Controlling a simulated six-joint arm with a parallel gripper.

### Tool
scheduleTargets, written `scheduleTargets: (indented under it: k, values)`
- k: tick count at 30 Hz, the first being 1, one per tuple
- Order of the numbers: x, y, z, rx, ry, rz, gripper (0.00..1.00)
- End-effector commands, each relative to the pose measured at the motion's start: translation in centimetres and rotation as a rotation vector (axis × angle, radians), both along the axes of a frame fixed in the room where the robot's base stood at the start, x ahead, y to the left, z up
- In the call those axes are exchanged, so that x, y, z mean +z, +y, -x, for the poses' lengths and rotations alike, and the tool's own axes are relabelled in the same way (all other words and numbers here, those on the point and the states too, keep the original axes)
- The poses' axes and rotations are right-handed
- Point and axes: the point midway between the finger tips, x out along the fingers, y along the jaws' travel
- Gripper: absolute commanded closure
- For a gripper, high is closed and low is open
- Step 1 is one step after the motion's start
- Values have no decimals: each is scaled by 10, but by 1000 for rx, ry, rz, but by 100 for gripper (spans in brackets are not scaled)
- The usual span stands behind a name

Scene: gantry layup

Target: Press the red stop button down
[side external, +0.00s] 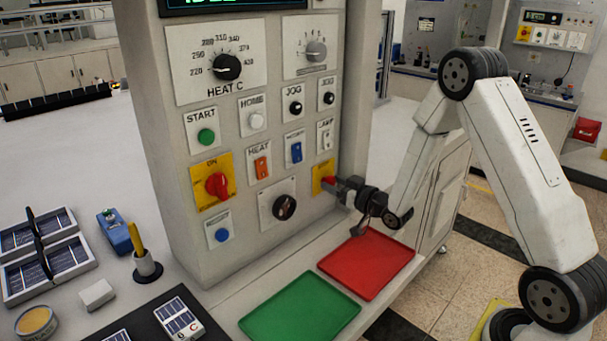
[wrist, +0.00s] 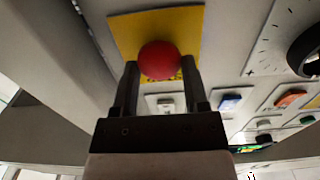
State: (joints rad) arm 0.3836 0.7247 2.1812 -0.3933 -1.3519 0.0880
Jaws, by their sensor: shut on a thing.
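The red stop button (side external: 328,182) sits on a yellow plate (side external: 318,170) low on the right of the panel front. In the wrist view the round red button (wrist: 160,58) shows in front of the yellow plate (wrist: 128,30). My gripper (side external: 338,185) is at the button, reaching in from the right. In the wrist view my gripper (wrist: 160,68) has one finger on each side of the button's lower part, shut on it. The fingers cover part of the button in the side view. How far it is pressed cannot be told.
A red rotary switch (side external: 217,185) and a black knob (side external: 284,207) are left of the button. A lamp switch (side external: 325,135) is just above. A red tray (side external: 367,264) and a green tray (side external: 300,310) lie on the ledge below my gripper.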

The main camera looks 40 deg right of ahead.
Motion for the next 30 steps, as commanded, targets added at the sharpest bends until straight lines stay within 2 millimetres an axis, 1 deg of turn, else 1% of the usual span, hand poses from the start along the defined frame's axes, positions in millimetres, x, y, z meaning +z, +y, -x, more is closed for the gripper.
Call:
scheduleTargets:
  k: [1,4,12,13,14,15,16,25,30]
  values:
    - [0,0,-5,-1,-2,-1,100]
    - [0,0,-10,-1,-1,-2,100]
    - [1,0,-12,0,-2,-2,100]
    - [1,0,-12,0,-3,-1,33]
    - [1,0,-12,0,-3,-1,24]
    - [1,0,-12,0,-3,-1,11]
    - [1,0,-12,0,-3,-1,9]
    - [0,0,-10,0,-1,-1,9]
    - [0,0,-5,-1,0,-1,9]
